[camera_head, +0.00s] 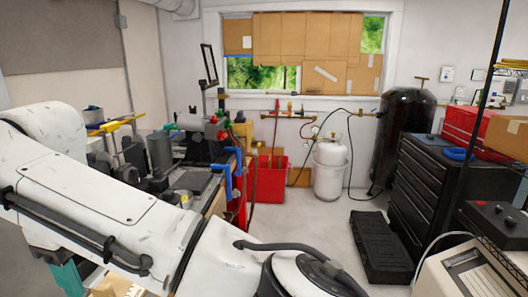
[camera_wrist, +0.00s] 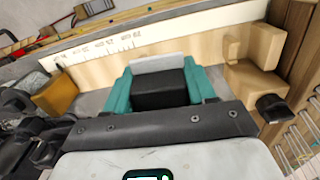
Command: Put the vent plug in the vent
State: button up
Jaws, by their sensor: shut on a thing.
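My gripper (camera_wrist: 164,88) shows in the wrist view, with a teal finger on each side. It is shut on a black block (camera_wrist: 165,90) with a light grey slab at its far edge. This block appears to be the vent plug, though its hidden underside keeps me from being sure. The held block is over a pale wooden surface (camera_wrist: 95,70). I cannot pick out the vent with certainty in either view. In the head view my arm crosses the lower left, and the gripper's fingertips do not show clearly there.
In the wrist view, a wooden bracket (camera_wrist: 255,55) stands right of my gripper, with a black knob-like part (camera_wrist: 272,108) near it. Thin glass rods (camera_wrist: 297,150) lie at lower right. A cluttered bench (camera_head: 195,180) and a black drawer cabinet (camera_head: 432,180) flank open floor.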

jog(key=shift+d+f, duration=0.2)
jog(key=shift+f, duration=0.3)
jog(key=d+f+m, duration=0.8)
jog(key=d+f, duration=1)
jog(key=d, duration=0.4)
jog(key=d+f+m, duration=0.8)
jog(key=d+f, duration=1)
jog(key=d, duration=0.5)
jog(key=shift+s+d+f, duration=0.2)
jog(key=shift+s+f, duration=0.1)
jog(key=shift+s, duration=0.15)
jog(key=shift+s+f, duration=0.1)
jog(key=shift+f, duration=0.05)
jog(key=shift+s+d+f, duration=0.35)
jog(key=shift+s+f, duration=0.1)
jog(key=shift+s, duration=0.1)
jog(key=shift+s+d+f, duration=0.3)
jog(key=shift+s+f, duration=0.1)
jog(key=shift+s, duration=0.15)
